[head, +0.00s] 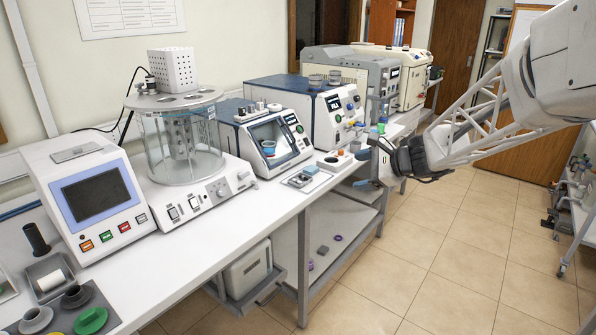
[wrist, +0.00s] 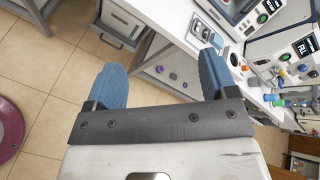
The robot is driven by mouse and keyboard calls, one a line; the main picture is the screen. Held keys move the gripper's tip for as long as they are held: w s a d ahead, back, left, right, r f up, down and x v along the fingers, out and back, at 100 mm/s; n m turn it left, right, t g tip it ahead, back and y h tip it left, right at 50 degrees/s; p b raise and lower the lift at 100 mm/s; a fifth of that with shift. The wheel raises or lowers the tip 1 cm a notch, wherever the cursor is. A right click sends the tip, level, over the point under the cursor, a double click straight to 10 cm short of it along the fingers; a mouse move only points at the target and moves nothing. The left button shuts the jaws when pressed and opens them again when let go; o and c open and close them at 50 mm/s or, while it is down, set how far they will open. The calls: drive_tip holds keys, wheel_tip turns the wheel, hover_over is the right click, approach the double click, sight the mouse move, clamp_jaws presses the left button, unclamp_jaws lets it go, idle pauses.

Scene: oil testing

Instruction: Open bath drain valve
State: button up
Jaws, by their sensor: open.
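The bath is a clear glass cylinder (head: 180,140) on a white base (head: 200,196) on the bench, in the head view. The base front carries switches and a round knob (head: 218,190). A small light fitting (head: 243,178) sits at its right end; I cannot tell whether that is the drain valve or how it is set. My gripper (head: 364,169) is right of the bath, well apart from it, beyond the bench's front edge. Its blue fingers stand apart and empty, as the wrist view also shows (wrist: 160,75). The bath is not clearly visible in the wrist view.
A device with a screen (head: 97,195) stands left of the bath. A blue-and-white instrument (head: 270,143) and larger machines stand to its right. The lower shelf (head: 335,225) holds small purple items. The tiled floor (head: 430,260) in front is open.

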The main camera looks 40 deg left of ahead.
drive_tip(key=w+a+f+m+y, duration=0.2)
drive_tip(key=a+f, duration=0.2)
drive_tip(key=a, duration=0.7)
drive_tip(key=w+a+f+m+y, duration=0.1)
drive_tip(key=a+f+m, duration=0.15)
drive_tip(key=a, duration=0.85)
drive_tip(key=m+t+y, duration=0.1)
drive_tip(key=m+y, duration=0.2)
drive_tip(key=m, duration=0.2)
approach(245, 175)
drive_tip(key=shift+a+r, duration=0.15)
drive_tip(key=shift+a, duration=0.85)
drive_tip(key=shift+a, duration=0.1)
drive_tip(key=shift+a, duration=3.8)
drive_tip(key=c, duration=0.9)
